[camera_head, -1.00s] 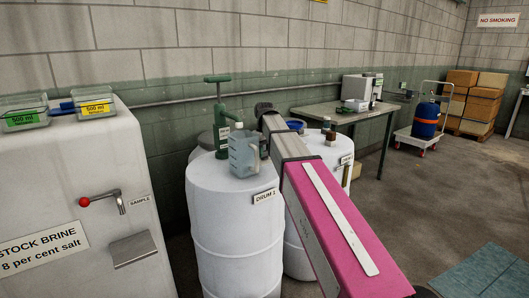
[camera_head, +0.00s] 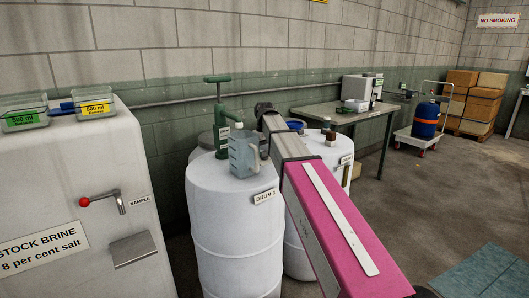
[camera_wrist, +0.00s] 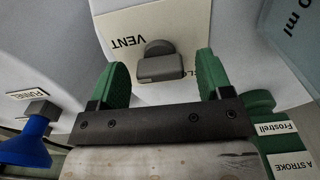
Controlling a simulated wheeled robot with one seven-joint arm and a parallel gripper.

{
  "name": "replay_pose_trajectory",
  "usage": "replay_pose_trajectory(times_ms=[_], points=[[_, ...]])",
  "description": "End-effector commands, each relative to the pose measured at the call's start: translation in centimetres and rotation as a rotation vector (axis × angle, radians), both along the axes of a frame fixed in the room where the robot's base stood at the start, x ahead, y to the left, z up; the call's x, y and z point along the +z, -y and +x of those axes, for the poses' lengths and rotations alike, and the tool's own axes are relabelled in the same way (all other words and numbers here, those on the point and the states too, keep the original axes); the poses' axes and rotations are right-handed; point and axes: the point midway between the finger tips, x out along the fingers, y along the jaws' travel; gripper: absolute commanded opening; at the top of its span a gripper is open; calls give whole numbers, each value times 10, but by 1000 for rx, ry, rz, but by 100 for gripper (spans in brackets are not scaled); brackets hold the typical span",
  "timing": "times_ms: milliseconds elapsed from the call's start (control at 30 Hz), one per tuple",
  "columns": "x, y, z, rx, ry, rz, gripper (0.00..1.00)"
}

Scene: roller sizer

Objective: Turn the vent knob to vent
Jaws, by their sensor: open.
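The grey vent knob (camera_wrist: 159,64) stands on a pale label plate (camera_wrist: 135,25) in the wrist view. VENT is printed on the plate's left side, and part of a second word shows to the right of the knob, partly covered. My gripper (camera_wrist: 164,76) is open, with one green finger on each side of the knob and a gap showing on both sides. In the head view my pink arm reaches over beside the white drum marked DRUM 1 (camera_head: 235,230); the knob cannot be made out there.
A clear jug (camera_head: 243,155) and a green pump (camera_head: 220,115) stand on the drum top. In the wrist view a blue funnel (camera_wrist: 25,148) is at lower left and a green part labelled Frostrell (camera_wrist: 258,104) is close at right. A stock brine tank (camera_head: 70,170) stands at left.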

Motion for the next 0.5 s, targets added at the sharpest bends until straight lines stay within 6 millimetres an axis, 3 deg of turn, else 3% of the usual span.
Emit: replay_pose_trajectory(times_ms=[267,500], points=[[22,0,1,1,1,1,72],[66,0,1,0,2,0,72]])
